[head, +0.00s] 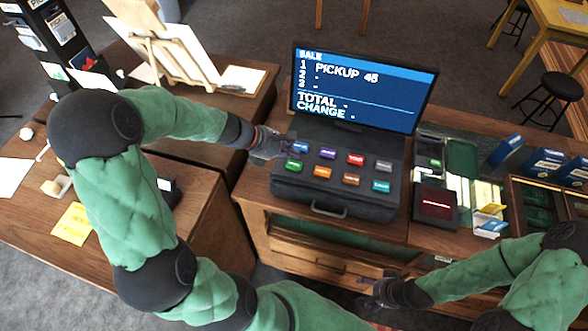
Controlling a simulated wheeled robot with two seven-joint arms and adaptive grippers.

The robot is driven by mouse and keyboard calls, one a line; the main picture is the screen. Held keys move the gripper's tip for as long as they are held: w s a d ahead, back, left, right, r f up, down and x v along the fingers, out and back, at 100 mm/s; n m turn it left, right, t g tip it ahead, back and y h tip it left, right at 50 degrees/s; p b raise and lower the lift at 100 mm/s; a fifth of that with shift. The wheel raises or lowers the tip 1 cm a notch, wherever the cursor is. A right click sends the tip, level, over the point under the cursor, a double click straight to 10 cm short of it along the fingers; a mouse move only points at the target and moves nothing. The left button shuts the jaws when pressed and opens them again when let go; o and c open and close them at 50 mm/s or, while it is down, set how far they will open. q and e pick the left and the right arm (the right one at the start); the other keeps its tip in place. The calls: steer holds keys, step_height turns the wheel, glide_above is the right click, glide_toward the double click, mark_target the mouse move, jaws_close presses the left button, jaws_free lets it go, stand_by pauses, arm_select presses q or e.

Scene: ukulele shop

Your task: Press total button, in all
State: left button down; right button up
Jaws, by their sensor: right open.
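A black cash register (337,205) stands on the wooden counter, with two rows of coloured keys. The back row runs blue (301,147), purple (328,153), red (356,159), grey (384,166). The front row runs green (294,165), orange (322,172), brown (351,179), teal (381,186). Key labels are too small to read surely. The screen (362,88) shows SALE, "1 PICKUP 45", and dashes beside TOTAL and CHANGE. My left gripper (281,146) is at the register's left edge, close beside the blue key; contact and jaw opening are unclear. My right gripper (369,291) is open and empty, low before the counter.
Right of the register are a dark card-reader-like box (435,205), small packets (488,195) and a wooden display case (531,207). A small easel (172,45) stands back left. A yellow note (75,224) lies on the left counter. A black stool (556,88) stands far right.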

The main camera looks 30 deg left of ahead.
mark_target(299, 164)
arm_select(q)
steer(key=shift+f+b, duration=0.7)
steer(key=shift+f, duration=0.65)
arm_select(e)
steer(key=shift+f, duration=1.1)
arm_select(q)
steer(key=shift+f, duration=0.1)
steer(key=shift+f, duration=0.3)
arm_select(e)
steer(key=shift+f, duration=0.25)
arm_select(q)
steer(key=shift+f+b, duration=0.45)
steer(key=shift+b, duration=0.1)
arm_select(e)
steer(key=shift+f, duration=0.3)
arm_select(q)
steer(key=shift+r+p, duration=0.9)
arm_select(e)
steer(key=shift+r, duration=0.9)
arm_select(q)
step_height(299, 164, up, 5)
steer(key=p, duration=0.5)
arm_select(e)
step_height(299, 164, up, 5)
steer(key=shift+f, duration=0.1)
